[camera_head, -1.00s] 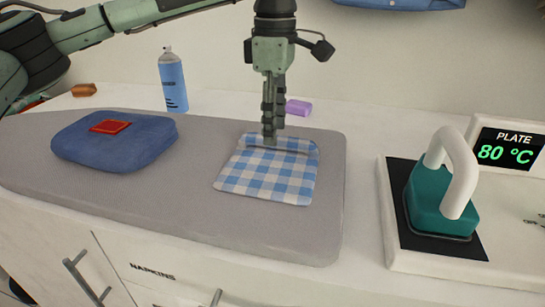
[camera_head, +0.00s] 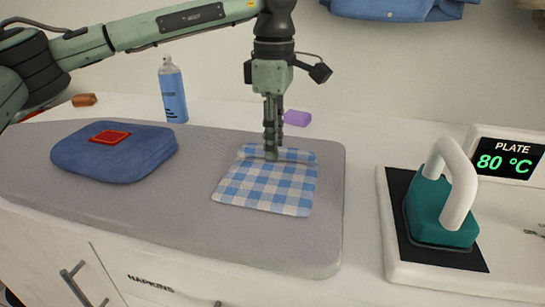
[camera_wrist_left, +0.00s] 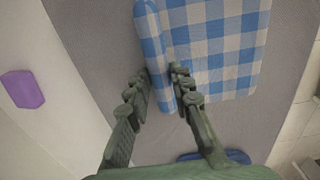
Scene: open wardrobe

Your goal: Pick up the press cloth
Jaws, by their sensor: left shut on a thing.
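The press cloth (camera_head: 265,187), blue-and-white checked, lies on the grey ironing board with a raised, rolled fold along its far edge. It also shows in the left wrist view (camera_wrist_left: 218,40). My left gripper (camera_head: 271,156) points straight down at that far fold. In the left wrist view its fingers (camera_wrist_left: 163,74) stand on either side of the fold, shut on it. The rest of the cloth lies flat on the board. My right gripper is in neither view.
The ironing board (camera_head: 200,215) also carries a folded blue garment (camera_head: 85,160) with a red patch (camera_head: 109,137). A blue spray can (camera_head: 173,92) and a purple block (camera_head: 297,118) stand behind. A teal iron (camera_head: 440,210) rests on a dark plate at right, its display (camera_head: 508,155) reading 80 °C.

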